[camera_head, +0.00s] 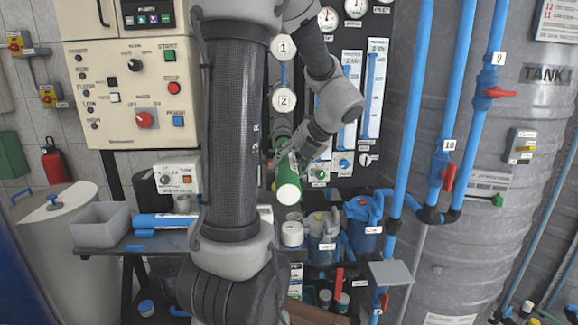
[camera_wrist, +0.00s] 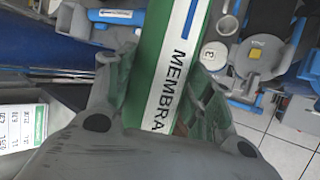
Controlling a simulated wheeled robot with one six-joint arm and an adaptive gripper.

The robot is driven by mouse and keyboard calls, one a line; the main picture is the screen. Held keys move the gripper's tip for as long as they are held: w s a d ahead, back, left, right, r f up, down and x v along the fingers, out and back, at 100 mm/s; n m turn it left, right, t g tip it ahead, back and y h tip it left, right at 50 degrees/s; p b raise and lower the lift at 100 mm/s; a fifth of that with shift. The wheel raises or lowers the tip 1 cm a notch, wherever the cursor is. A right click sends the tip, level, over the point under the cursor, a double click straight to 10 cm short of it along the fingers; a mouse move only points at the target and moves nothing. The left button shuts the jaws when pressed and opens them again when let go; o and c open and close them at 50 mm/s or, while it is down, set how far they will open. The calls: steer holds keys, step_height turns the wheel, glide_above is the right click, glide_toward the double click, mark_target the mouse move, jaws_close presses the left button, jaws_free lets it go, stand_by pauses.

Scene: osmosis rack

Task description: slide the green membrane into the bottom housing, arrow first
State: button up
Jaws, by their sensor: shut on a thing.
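The green membrane (camera_head: 290,172) is a tube with a white end facing the head camera. My gripper (camera_head: 283,152) is shut around it in front of the rack. In the wrist view the membrane (camera_wrist: 165,60) runs upward between the two fingers of my gripper (camera_wrist: 160,95), and its white label reads "MEMBRA" with part of a blue mark above. Two white housing caps numbered 1 (camera_head: 283,47) and 2 (camera_head: 284,101) are stacked on the rack. The bottom housing's opening cannot be made out; the membrane and my arm cover that area.
A round white cap marked 3 (camera_wrist: 213,54) lies on the bench; it also shows in the head view (camera_head: 292,233). Blue pipes (camera_head: 408,110) run vertically at right. A grey bin (camera_head: 100,224) sits at left.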

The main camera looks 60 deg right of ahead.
steer(key=shift+d, duration=0.1)
steer(key=shift+w+d, duration=1.45)
steer(key=shift+d, duration=0.95)
steer(key=shift+w+d, duration=1.4)
steer(key=shift+d, duration=1)
steer(key=shift+w+d, duration=1.45)
steer(key=shift+d, duration=0.95)
steer(key=o, duration=1.2)
steer(key=v, duration=1.2)
